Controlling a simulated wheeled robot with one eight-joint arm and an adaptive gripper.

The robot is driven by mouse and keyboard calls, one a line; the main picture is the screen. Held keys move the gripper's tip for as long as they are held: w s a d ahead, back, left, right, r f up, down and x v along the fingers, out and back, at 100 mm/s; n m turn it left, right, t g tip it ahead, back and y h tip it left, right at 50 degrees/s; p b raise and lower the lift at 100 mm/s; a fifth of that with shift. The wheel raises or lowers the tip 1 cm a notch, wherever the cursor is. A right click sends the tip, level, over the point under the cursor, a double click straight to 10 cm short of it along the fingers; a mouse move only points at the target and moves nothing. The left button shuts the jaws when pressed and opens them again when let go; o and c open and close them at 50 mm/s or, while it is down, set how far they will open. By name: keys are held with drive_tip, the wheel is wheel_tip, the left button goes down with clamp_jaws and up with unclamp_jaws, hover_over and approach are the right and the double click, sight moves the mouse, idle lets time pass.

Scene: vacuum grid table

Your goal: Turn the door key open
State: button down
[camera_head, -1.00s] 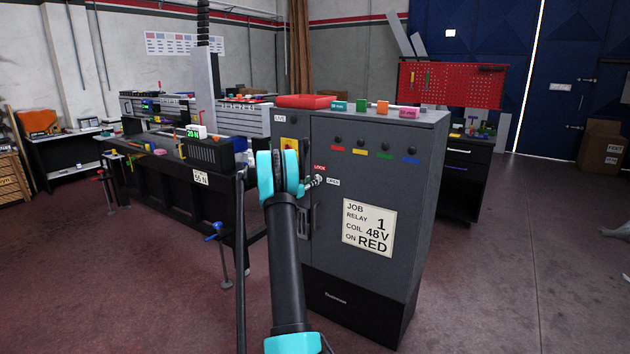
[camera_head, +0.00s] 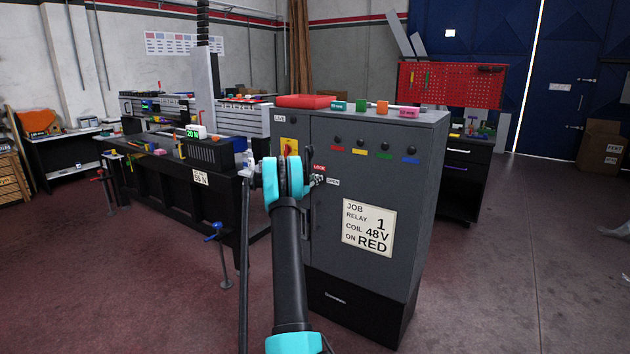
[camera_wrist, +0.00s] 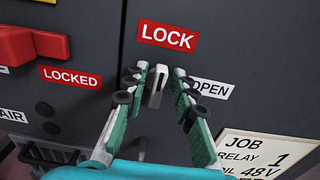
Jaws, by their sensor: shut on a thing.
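The door key (camera_wrist: 156,84) is a small grey metal piece standing out from the dark cabinet door, below the red LOCK label (camera_wrist: 167,36). Its head looks nearly upright, slightly tilted, between the LOCKED label (camera_wrist: 70,77) on the left and the OPEN label (camera_wrist: 209,87) on the right. My gripper (camera_wrist: 160,78) is shut on the key, with its green fingers on either side. In the head view my gripper (camera_head: 317,181) is at the cabinet (camera_head: 428,190) front, and the key is too small to make out there.
A red rotary handle (camera_wrist: 32,44) on a yellow plate sits left of the key. A job card (camera_head: 369,227) is on the door at lower right. A dark workbench (camera_head: 150,180) stands to the left.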

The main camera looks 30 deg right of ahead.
drive_tip(key=shift+s+d+f+m, duration=0.1)
drive_tip(key=shift+s+f+m, duration=0.1)
drive_tip(key=shift+m, duration=2.75)
drive_tip(key=shift+s+d+f+m, duration=0.1)
drive_tip(key=shift+s+f+m, duration=0.15)
drive_tip(key=shift+m, duration=2.65)
drive_tip(key=shift+s+d+f+m, duration=0.1)
drive_tip(key=shift+s+f+m, duration=0.1)
drive_tip(key=shift+m, duration=2.75)
drive_tip(key=c, duration=1.6)
unclamp_jaws()
drive_tip(key=shift+o, duration=0.2)
